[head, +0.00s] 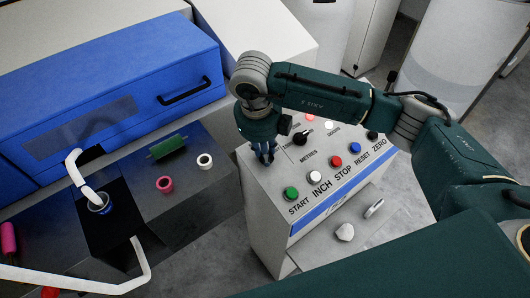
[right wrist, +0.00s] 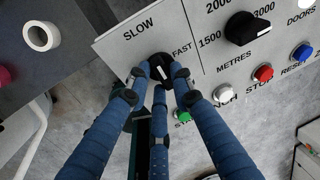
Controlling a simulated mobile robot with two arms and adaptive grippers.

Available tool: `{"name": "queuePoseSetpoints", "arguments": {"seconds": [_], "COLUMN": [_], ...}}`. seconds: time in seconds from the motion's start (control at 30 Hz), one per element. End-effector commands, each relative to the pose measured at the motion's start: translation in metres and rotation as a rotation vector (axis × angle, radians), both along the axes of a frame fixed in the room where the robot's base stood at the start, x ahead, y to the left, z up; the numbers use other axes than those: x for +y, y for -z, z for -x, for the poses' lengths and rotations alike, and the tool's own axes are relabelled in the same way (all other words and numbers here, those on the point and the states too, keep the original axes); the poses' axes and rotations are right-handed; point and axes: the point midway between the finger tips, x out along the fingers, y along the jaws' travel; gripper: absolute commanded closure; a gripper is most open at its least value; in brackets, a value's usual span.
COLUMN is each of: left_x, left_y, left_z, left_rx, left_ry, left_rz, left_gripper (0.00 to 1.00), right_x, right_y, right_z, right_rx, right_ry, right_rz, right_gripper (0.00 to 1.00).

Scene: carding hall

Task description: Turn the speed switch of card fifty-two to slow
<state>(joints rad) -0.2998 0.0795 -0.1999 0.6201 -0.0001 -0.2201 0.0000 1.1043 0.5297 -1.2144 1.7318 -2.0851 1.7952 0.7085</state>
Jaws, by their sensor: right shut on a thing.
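The speed switch is a black round knob (right wrist: 162,67) with a white mark, on the sloped grey control panel (right wrist: 115,50). In the right wrist view the word SLOW is to its upper left and FAST to its right. I cannot tell clearly which word the mark points to. My right gripper (right wrist: 160,80) is shut on the knob, its blue fingers around it. In the head view this gripper (head: 264,155) is at the panel's left part and hides the knob. No card number is readable. My left gripper is out of view.
A second black knob (right wrist: 245,28), marked METRES, is to the right. Below are the green START button (head: 291,193), white INCH button (head: 315,177) and red STOP button (head: 336,161). A blue machine cover (head: 110,80) and a dark deck with rings (head: 205,161) lie left.

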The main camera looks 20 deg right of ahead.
Motion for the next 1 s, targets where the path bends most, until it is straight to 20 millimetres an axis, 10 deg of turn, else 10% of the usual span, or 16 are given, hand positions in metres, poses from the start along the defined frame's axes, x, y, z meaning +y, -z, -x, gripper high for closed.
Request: {"name": "queuePoseSetpoints", "arguments": {"seconds": [0.27, 0.3, 0.37, 0.77, 1.0], "left_x": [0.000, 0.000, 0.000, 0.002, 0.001], "left_y": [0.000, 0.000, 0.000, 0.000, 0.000], "left_z": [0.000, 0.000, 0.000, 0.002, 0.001], "left_rx": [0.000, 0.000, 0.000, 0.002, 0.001], "left_ry": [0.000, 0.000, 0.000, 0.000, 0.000], "left_rz": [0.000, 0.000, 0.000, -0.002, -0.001], "left_gripper": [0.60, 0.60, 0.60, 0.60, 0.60], "right_x": [-0.001, -0.001, -0.001, 0.001, 0.007], "right_y": [-0.002, -0.002, -0.001, -0.008, -0.052], "right_z": [-0.001, -0.001, -0.001, 0.000, 0.003], "right_rx": [-0.003, -0.003, -0.003, -0.003, -0.007], "right_ry": [-0.002, -0.002, -0.002, -0.001, -0.004], "right_rz": [0.002, 0.002, 0.002, 0.000, 0.000], "right_gripper": [1.00, 0.72, 0.60, 0.59, 0.59]}}
